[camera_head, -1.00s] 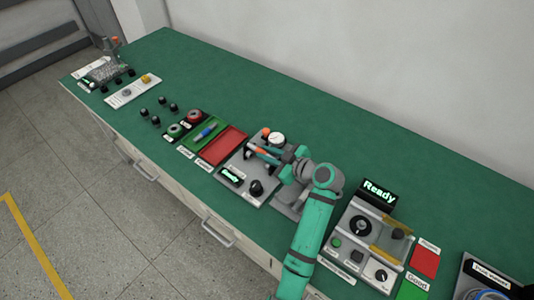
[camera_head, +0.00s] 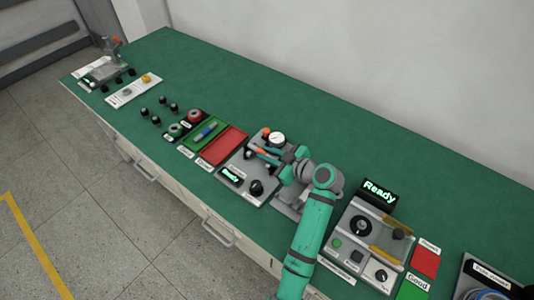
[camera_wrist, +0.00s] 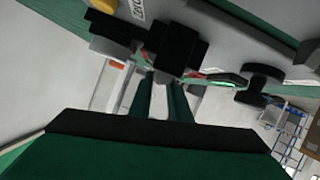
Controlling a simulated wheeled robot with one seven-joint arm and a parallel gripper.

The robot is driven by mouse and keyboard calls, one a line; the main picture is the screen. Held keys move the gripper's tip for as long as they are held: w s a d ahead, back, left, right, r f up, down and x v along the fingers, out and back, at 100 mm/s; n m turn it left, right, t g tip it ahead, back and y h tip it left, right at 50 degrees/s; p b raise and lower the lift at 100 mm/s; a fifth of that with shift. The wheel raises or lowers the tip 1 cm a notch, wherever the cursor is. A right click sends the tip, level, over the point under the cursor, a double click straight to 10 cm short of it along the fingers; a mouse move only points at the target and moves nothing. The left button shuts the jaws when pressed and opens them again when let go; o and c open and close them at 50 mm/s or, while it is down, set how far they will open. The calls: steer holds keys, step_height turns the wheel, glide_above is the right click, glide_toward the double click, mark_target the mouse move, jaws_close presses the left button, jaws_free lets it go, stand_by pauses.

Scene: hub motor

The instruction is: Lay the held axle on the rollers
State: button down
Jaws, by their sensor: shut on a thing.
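My gripper (camera_head: 272,156) reaches left from the arm over a grey test station (camera_head: 238,190). In the wrist view its two dark fingers (camera_wrist: 164,88) point at a black block (camera_wrist: 180,45) on the station. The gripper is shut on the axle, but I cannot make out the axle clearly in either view. The rollers are hidden or too small to tell, so I cannot see whether the axle touches them. The station carries a round white dial (camera_head: 276,139), a lit display (camera_head: 232,175) and a black knob (camera_head: 256,187).
To the right stands a second station with a "Ready" display (camera_head: 379,191). The back of the green bench (camera_head: 330,130) is clear.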

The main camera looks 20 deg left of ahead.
steer(key=shift+f, duration=0.35)
stand_by(0.7)
steer(key=c, duration=1.2)
jaws_free()
steer(key=shift+r, duration=3.5)
